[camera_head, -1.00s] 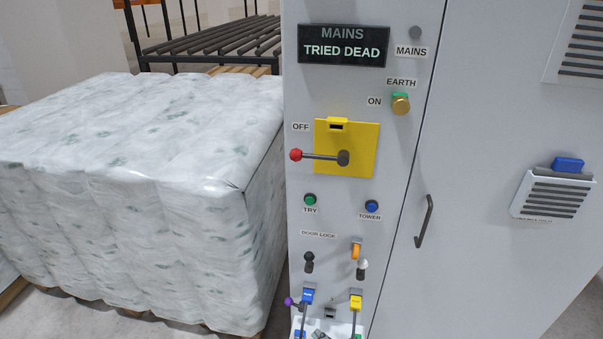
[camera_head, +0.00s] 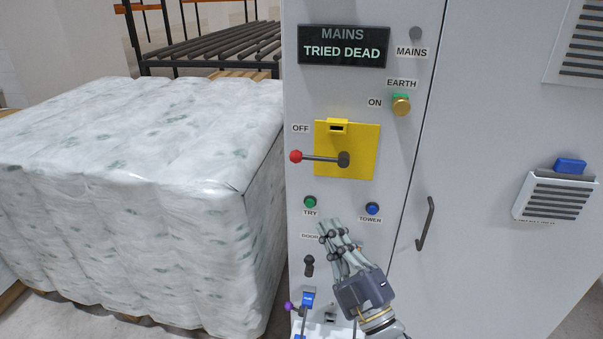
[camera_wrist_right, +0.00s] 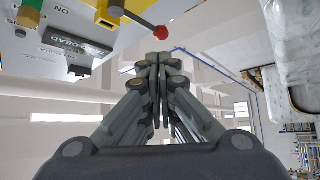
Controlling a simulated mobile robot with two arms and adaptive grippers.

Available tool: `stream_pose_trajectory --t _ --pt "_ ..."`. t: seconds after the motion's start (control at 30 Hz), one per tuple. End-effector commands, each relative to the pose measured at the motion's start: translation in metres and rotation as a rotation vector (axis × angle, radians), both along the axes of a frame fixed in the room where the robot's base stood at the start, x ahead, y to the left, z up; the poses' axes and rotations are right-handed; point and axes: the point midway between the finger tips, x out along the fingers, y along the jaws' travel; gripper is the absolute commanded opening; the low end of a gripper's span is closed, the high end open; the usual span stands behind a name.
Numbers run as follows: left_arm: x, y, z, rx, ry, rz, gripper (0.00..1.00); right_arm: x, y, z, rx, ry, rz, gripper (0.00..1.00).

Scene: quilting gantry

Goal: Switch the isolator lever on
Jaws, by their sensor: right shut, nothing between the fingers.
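The isolator lever (camera_head: 322,158) is a dark rod with a red ball at its left end. It lies horizontal on a yellow plate (camera_head: 362,135), its ball pointing left below the OFF label (camera_head: 300,128). The ON label (camera_head: 374,103) is above the plate. My right gripper (camera_head: 332,228) is shut and empty, in front of the panel below the lever and under the TRY and TOWER buttons. In the right wrist view its closed fingers (camera_wrist_right: 152,62) show, with the lever's red ball (camera_wrist_right: 161,32) beyond the tips. My left gripper is out of view.
The display (camera_head: 343,46) reads MAINS TRIED DEAD. A brass knob (camera_head: 401,106) sits by EARTH. A green button (camera_head: 310,202), a blue button (camera_head: 372,208) and a black toggle (camera_head: 309,265) are close to the gripper. A wrapped pallet load (camera_head: 140,190) stands left; a door handle (camera_head: 425,222) is right.

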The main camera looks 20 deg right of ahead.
Motion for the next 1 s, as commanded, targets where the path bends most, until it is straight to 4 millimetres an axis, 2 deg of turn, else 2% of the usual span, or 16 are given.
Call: stream_pose_trajectory --t 0.23,0.37,0.8,1.0 --pt "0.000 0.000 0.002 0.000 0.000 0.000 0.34 0.003 0.000 0.001 0.002 0.002 0.001 0.00" --pt "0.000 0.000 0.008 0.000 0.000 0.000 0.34 0.013 0.002 0.009 0.002 0.000 0.001 0.00" --pt "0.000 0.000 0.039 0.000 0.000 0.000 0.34 0.084 0.010 0.047 0.002 0.002 0.001 0.00" --pt "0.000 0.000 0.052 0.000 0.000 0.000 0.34 0.110 0.013 0.060 0.001 0.002 0.001 0.00"
